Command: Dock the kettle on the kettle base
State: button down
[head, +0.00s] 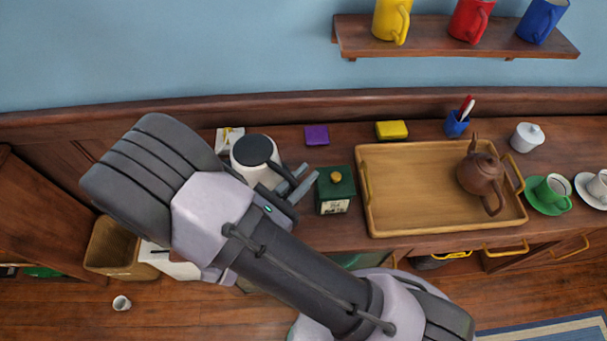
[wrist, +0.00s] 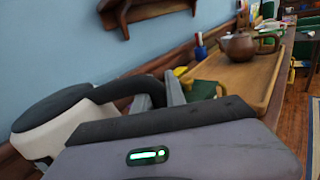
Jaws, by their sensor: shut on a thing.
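The kettle (head: 256,152) is white with a dark lid and stands upright at the left part of the wooden counter. It also shows at the left of the wrist view (wrist: 62,118), with its black handle reaching toward my fingers. My gripper (head: 293,186) is shut on the kettle's handle, at the kettle's right side; the fingers also show in the wrist view (wrist: 160,92). The kettle base cannot be made out; the kettle and my arm cover that part of the counter. I cannot tell whether the kettle's bottom touches anything.
A green tin (head: 335,191) stands close right of my gripper. Beyond it is a wooden tray (head: 410,195) with a brown teapot (head: 481,172). A purple block (head: 317,135) and a yellow sponge (head: 391,130) lie toward the wall. A white-and-yellow item (head: 227,136) is behind the kettle.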

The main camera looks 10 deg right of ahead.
jog(key=shift+f+b, duration=0.4)
jog(key=shift+f, duration=0.25)
jog(key=c, duration=1.6)
grip_release()
jog(key=shift+c, duration=0.2)
jog(key=p+v, duration=0.1)
jog(key=v, duration=1)
jog(key=shift+p, duration=0.35)
jog(key=shift+r, duration=0.1)
